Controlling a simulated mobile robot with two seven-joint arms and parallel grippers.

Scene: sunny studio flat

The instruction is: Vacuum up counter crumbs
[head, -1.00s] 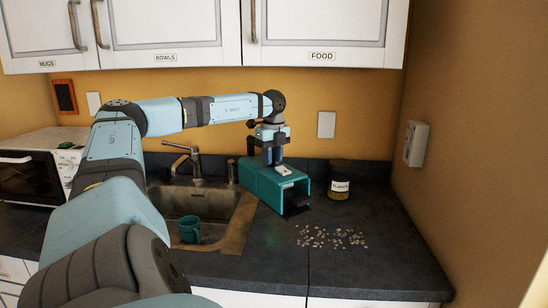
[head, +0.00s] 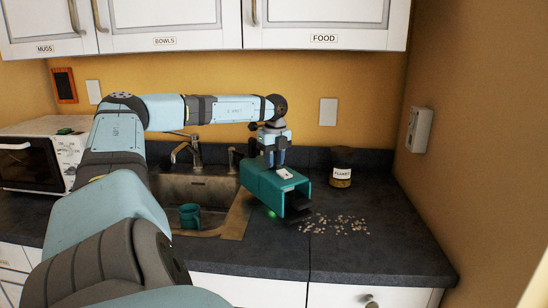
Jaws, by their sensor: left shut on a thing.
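A teal box-shaped handheld vacuum (head: 262,187) is at the right edge of the sink, its dark open mouth facing the front right. My left gripper (head: 274,163) is shut on it from above, at its top near a white label. A small green light shows low on its side. The crumbs (head: 336,225) lie scattered on the dark counter (head: 385,250), just right of the vacuum's mouth, with the nearest ones close to its lip. I cannot tell whether the vacuum touches the counter. My right gripper is out of view.
The sink (head: 190,187) with a teal mug (head: 190,215) in it lies left of the vacuum. A labelled jar (head: 341,176) stands behind the crumbs near the wall. A white toaster oven (head: 35,160) is at far left. The right part of the counter is clear.

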